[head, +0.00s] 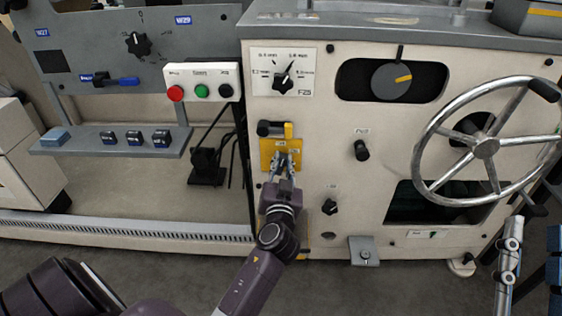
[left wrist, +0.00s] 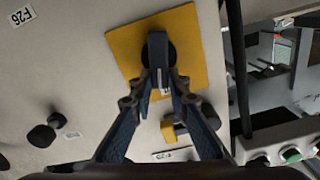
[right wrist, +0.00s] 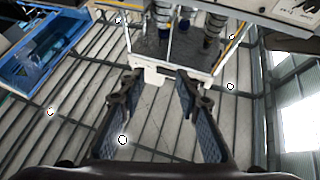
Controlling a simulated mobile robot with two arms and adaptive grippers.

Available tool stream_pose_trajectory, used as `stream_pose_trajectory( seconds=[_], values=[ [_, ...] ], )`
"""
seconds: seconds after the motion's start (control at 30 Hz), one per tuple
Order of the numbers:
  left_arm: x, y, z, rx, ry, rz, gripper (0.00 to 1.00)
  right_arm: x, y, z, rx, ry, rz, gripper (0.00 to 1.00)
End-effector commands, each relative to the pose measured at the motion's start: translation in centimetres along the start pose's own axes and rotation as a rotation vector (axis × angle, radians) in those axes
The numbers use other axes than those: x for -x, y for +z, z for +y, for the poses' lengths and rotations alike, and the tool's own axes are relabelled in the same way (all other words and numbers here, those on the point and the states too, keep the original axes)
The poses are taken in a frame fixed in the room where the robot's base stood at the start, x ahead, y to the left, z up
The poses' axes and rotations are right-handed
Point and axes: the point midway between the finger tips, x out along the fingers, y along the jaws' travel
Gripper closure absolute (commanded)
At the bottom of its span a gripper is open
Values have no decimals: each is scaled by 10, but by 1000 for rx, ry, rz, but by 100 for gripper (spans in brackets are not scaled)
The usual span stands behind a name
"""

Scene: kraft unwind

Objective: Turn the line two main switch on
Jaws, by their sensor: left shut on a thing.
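A yellow plate (head: 266,146) is on the cream machine front, and it fills the upper middle of the left wrist view (left wrist: 188,30). A black rotary switch (left wrist: 155,38) with a grey handle sits on it; no label on it is readable. My left gripper (head: 284,162) is shut on this handle, which lies between its fingertips in the left wrist view (left wrist: 160,80). The handle points toward the fingers, and its far end is partly hidden. My right gripper (right wrist: 158,75) is open and empty in the right wrist view.
Just above the plate is a black and yellow lever (head: 288,131). A selector knob (head: 283,82), a black knob (head: 362,150) and a large handwheel (head: 486,148) are on the same front. A button box (head: 202,82) hangs to the left.

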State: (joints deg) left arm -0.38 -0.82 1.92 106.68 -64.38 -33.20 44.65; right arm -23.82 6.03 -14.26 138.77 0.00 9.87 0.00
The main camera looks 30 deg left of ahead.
Motion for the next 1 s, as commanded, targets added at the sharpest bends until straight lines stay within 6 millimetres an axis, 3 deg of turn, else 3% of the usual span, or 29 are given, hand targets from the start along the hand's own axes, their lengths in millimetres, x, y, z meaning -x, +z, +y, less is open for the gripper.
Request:
stream_pose_trajectory(
  seconds=[0.67,1.0],
  values=[
    [0,5,16,-644,2,-1,100,2,30,4,7,8,-146,69],
    [0,10,22,-963,2,0,100,10,60,9,14,15,-290,69]
  ],
)
